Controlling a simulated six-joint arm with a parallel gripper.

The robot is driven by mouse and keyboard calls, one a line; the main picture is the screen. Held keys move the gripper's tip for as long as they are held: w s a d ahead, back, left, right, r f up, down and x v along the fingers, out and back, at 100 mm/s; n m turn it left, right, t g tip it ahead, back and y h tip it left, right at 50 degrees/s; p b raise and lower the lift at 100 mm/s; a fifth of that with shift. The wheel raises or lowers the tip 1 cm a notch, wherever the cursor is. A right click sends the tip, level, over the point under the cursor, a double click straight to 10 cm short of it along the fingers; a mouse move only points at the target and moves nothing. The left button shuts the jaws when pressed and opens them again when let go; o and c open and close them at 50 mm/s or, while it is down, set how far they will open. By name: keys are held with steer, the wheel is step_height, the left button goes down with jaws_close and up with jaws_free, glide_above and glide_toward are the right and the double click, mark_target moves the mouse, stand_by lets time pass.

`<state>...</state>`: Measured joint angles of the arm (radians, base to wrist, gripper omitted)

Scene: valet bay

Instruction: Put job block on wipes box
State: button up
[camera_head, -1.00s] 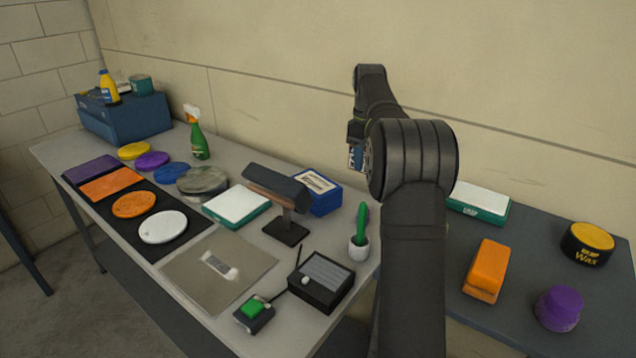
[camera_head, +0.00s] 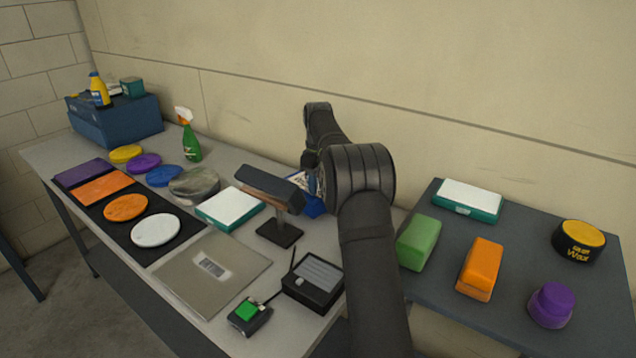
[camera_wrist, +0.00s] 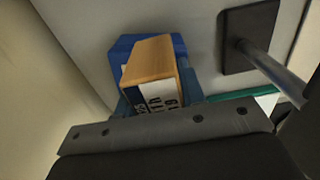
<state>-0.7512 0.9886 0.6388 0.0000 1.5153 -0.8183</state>
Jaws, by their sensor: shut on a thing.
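The job block (camera_wrist: 150,62), tan wood with a blue-and-white printed side, is held in my gripper (camera_wrist: 158,97) in the wrist view. A blue box (camera_wrist: 118,48), apparently the wipes box, lies beyond the block in that view. Whether the block touches it I cannot tell. In the head view the blue box (camera_head: 315,207) stands at the back of the grey bench, mostly hidden behind my arm. My gripper (camera_head: 311,184) is over or close beside it there, with only a bit of the block's printed side showing.
A stand with a dark padded top (camera_head: 272,190) is close left of the blue box. A white-topped green box (camera_head: 230,208) lies farther left, and a black device (camera_head: 313,283) is in front. The right-hand table (camera_head: 440,280) holds a green block (camera_head: 418,243) and an orange block (camera_head: 480,268).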

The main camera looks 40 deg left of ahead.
steer(key=shift+f, duration=0.15)
steer(key=o, duration=1)
steer(key=shift+o, duration=0.2)
step_height(320, 180, up, 12)
steer(key=shift+r, duration=0.15)
step_height(320, 180, down, 13)
steer(key=shift+r, duration=1.9)
